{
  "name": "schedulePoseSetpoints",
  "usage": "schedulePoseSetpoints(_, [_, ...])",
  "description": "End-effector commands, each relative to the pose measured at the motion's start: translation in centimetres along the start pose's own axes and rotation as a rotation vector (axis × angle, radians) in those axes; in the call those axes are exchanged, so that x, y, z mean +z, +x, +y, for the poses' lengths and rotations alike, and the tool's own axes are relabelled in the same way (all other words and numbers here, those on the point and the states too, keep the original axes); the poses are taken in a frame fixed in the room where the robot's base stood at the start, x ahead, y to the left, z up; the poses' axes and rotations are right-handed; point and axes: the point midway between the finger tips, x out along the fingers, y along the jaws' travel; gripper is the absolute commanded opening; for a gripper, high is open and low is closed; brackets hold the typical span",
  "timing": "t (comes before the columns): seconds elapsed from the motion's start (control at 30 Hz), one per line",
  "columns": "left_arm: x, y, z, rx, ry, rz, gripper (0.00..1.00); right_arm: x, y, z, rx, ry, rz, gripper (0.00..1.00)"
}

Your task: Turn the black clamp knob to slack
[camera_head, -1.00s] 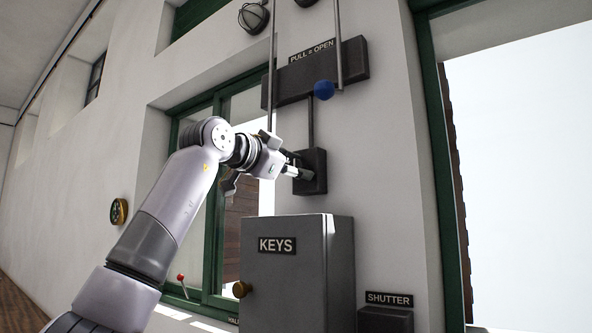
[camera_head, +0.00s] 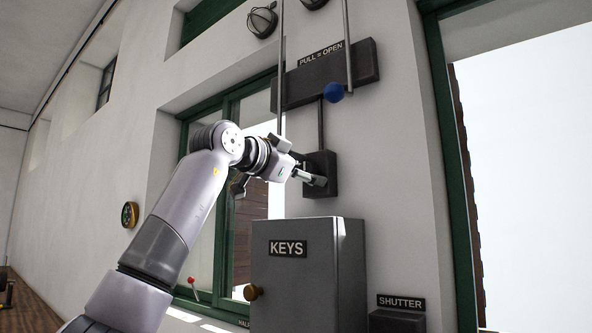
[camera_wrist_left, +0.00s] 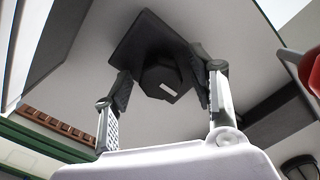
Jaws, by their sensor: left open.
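The black clamp knob (camera_wrist_left: 166,79) is a dark, many-sided block with a small white mark on its face. It stands out from a square dark plate (camera_wrist_left: 140,40). In the head view this plate (camera_head: 327,160) is fixed to the white wall below the blue ball. My left gripper (camera_head: 305,168) is at the plate there and partly covers it. In the left wrist view my left gripper (camera_wrist_left: 163,72) is open, with one finger on each side of the knob. I cannot tell whether the right finger touches the knob. My right gripper is not in view.
A grey KEYS cabinet (camera_head: 312,285) juts from the wall just below. Above are the PULL = OPEN box (camera_head: 355,68), a blue ball (camera_head: 334,92) and hanging rods. A SHUTTER box (camera_head: 397,320) is lower right. A red object (camera_wrist_left: 309,70) is at the wrist view's right edge.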

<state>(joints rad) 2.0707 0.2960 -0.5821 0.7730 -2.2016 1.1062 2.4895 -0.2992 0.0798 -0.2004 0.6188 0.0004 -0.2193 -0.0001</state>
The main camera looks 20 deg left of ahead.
Motion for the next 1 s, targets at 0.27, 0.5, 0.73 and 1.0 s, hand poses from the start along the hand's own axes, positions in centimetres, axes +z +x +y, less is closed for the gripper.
schedulePoseSetpoints(0.27, [0.1, -3.1, -0.1, -0.003, 0.003, 0.0, 0.53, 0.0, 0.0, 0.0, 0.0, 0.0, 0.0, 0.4])
schedulePoseSetpoints(0.5, [0.0, -8.2, -0.1, -0.003, 0.002, 0.001, 0.53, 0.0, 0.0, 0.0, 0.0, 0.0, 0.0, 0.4])
schedulePoseSetpoints(0.73, [0.1, -11.2, 0.0, 0.0, -0.001, -0.001, 0.53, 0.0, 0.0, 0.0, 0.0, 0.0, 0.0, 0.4])
schedulePoseSetpoints(1.0, [0.1, -11.8, 0.0, 0.0, 0.0, -0.002, 0.53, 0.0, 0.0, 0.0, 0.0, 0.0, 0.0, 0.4])
